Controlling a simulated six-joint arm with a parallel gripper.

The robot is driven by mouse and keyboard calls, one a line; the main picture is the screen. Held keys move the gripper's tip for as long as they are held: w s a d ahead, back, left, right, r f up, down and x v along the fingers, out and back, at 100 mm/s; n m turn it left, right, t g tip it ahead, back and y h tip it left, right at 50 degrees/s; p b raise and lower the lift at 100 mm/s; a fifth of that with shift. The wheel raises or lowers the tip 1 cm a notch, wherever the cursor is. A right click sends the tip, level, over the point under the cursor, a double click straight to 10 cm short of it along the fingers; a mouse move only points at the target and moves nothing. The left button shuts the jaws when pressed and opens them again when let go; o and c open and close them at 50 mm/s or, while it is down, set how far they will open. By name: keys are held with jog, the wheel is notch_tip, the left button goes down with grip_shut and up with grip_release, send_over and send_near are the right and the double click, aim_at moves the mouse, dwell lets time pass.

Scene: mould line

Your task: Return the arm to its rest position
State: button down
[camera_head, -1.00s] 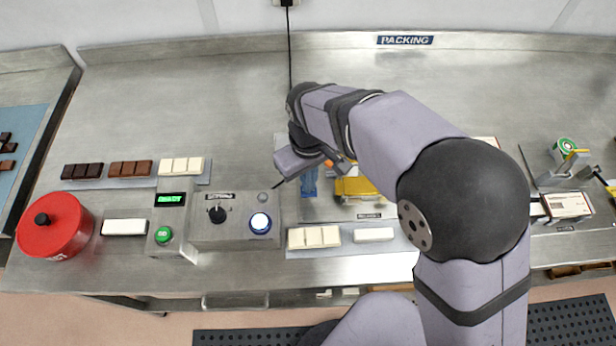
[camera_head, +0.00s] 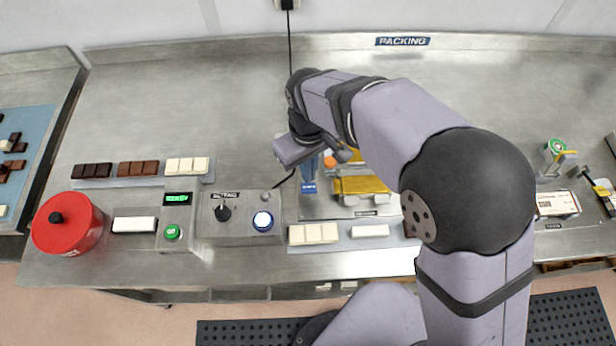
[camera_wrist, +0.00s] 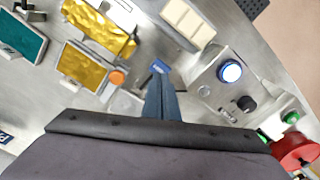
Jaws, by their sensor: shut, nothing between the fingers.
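My gripper (camera_head: 310,176) hangs from my bent arm over the middle of the steel bench. In the wrist view its two blue-grey fingers (camera_wrist: 160,88) are together with nothing between them. They point down beside a small blue label (camera_wrist: 160,67). The fingers appear above the bench, though the exact gap is hard to tell. My arm hides part of the bench behind and to the right of the gripper.
A grey control box with a lit blue button (camera_head: 262,221) stands left of the gripper. Gold-wrapped pieces (camera_head: 361,186) lie close to its right. A red pot (camera_head: 67,223) stands at the left. The rear left bench is clear.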

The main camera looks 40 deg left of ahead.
jog(key=shift+r, duration=0.45)
jog(key=shift+w+a+f+m, duration=0.1)
jog(key=shift+a+f+m, duration=0.1)
jog(key=shift+f+m, duration=0.1)
jog(key=s+d+f+h, duration=0.1)
jog(key=s+d+f, duration=0.25)
jog(key=d, duration=0.35)
jog(key=w+d+r+m, duration=0.1)
jog(key=d+m, duration=0.3)
jog(key=d, duration=0.7)
jog(key=w+d+r+m+b, duration=0.1)
jog(key=w+d+m, duration=0.3)
jog(key=d, duration=0.8)
jog(key=w+d+m+y+b, duration=0.1)
jog(key=w+d+m, duration=0.2)
jog(key=d+m, duration=0.3)
jog(key=d, duration=0.5)
jog(key=shift+d+r, duration=0.3)
jog(key=shift+r, duration=0.1)
